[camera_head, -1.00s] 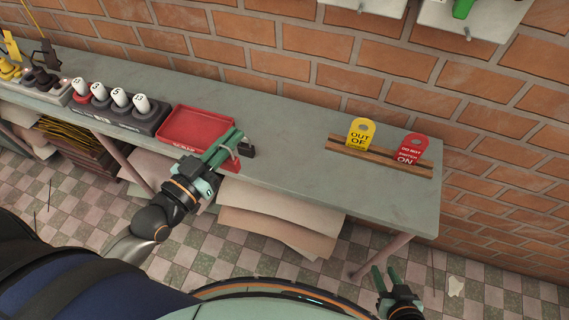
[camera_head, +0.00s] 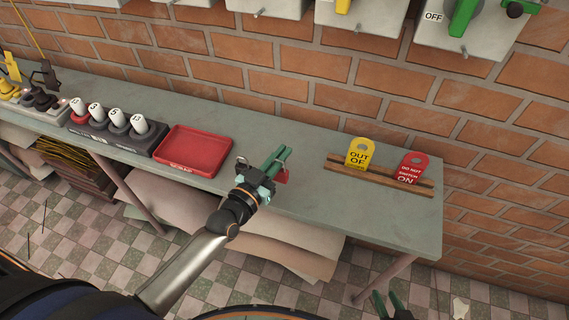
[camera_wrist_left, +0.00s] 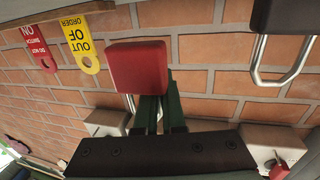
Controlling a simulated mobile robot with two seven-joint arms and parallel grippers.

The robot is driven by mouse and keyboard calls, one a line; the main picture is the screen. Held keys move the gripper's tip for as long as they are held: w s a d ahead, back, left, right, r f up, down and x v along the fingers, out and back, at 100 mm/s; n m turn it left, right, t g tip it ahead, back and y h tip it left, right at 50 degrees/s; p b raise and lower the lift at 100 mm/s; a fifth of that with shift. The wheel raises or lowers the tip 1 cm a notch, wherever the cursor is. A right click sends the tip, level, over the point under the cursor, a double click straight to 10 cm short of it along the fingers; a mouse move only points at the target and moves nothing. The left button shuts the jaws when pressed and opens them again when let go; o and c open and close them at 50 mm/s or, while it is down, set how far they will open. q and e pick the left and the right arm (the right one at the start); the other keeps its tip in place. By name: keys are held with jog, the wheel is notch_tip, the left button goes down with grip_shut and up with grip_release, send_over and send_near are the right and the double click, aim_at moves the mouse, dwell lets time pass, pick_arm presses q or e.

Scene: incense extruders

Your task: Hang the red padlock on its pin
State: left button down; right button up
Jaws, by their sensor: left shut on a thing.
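My left gripper (camera_head: 281,152) is shut on the red padlock (camera_head: 281,175) and holds it above the bench, right of the red tray. In the left wrist view the red padlock's body (camera_wrist_left: 138,68) sits beyond the green fingers (camera_wrist_left: 158,112); part of its metal shackle shows beside them. Metal pins (camera_head: 464,52) stick out below the grey switch boxes on the wall; one more pin (camera_head: 360,31) is further left. I cannot tell which one is the red padlock's. My right gripper (camera_head: 387,302) is open and empty, low at the bottom edge.
A black padlock (camera_wrist_left: 285,17) with a metal shackle is close by in the left wrist view. The red tray (camera_head: 195,150) is left of the gripper. A rack (camera_head: 380,180) holds yellow (camera_head: 360,153) and red (camera_head: 411,167) tags. The bench (camera_head: 300,205) is clear in front.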

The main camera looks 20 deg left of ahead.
aim_at(285, 164)
pick_arm(q)
jog(key=shift+w+d+f, duration=0.2)
jog(key=shift+w+f, duration=0.05)
jog(key=shift+f, duration=0.1)
jog(key=f, duration=0.1)
jog(key=f+b, duration=0.1)
jog(key=shift+w+d+f, duration=0.15)
jog(key=shift+w+f, duration=0.1)
jog(key=shift+f, duration=0.35)
jog(key=shift+f, duration=0.2)
jog(key=c, duration=1)
grip_release()
